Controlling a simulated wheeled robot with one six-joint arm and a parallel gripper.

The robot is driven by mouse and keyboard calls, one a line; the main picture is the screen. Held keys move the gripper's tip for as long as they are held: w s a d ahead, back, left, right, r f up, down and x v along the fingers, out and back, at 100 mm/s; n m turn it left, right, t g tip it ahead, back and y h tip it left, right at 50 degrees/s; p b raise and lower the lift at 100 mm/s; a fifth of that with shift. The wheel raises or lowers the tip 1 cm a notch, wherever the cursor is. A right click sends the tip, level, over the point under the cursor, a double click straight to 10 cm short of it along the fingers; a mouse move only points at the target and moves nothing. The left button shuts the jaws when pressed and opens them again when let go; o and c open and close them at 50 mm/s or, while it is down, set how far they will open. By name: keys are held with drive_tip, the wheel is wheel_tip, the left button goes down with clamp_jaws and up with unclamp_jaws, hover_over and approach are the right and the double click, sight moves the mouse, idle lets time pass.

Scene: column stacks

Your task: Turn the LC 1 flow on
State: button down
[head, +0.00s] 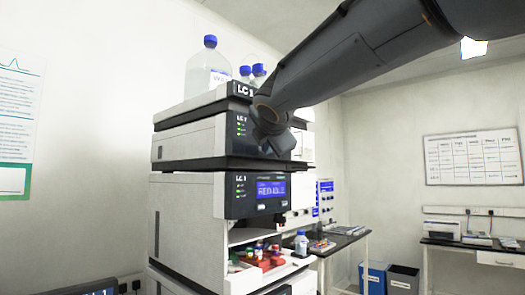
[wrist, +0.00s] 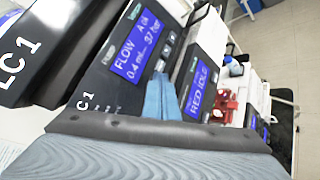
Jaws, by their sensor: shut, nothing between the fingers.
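The LC 1 stack (head: 190,215) stands left of centre in the head view, with "LC 1" on its top and on its modules. The upper module (head: 186,142) has its display hidden behind my gripper (head: 272,138). In the wrist view that module's blue flow display (wrist: 136,42) reads "FLOW", about 0.4 mL and 37 bar. Small buttons (wrist: 160,66) sit beside the display. My gripper (wrist: 158,84) is shut and empty, its fingertips close to those buttons; I cannot tell whether they touch.
The module below has a blue display (head: 271,189), seemingly "READY" or "RED IDLE", above an open bay with coloured vials (head: 258,254). Bottles with blue caps (head: 208,68) stand on top. A side table (head: 345,240) and bins (head: 403,279) are to the right.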

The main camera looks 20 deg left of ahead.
drive_tip(key=shift+d, duration=0.1)
drive_tip(key=shift+s+d, duration=0.3)
drive_tip(key=shift+d, duration=0.35)
drive_tip(key=shift+d, duration=0.1)
drive_tip(key=d, duration=0.1)
drive_tip(key=s+d, duration=0.1)
drive_tip(key=d, duration=0.1)
drive_tip(key=s+d, duration=0.1)
drive_tip(key=shift+d+p, duration=0.2)
drive_tip(key=shift+p, duration=0.15)
idle(0.6)
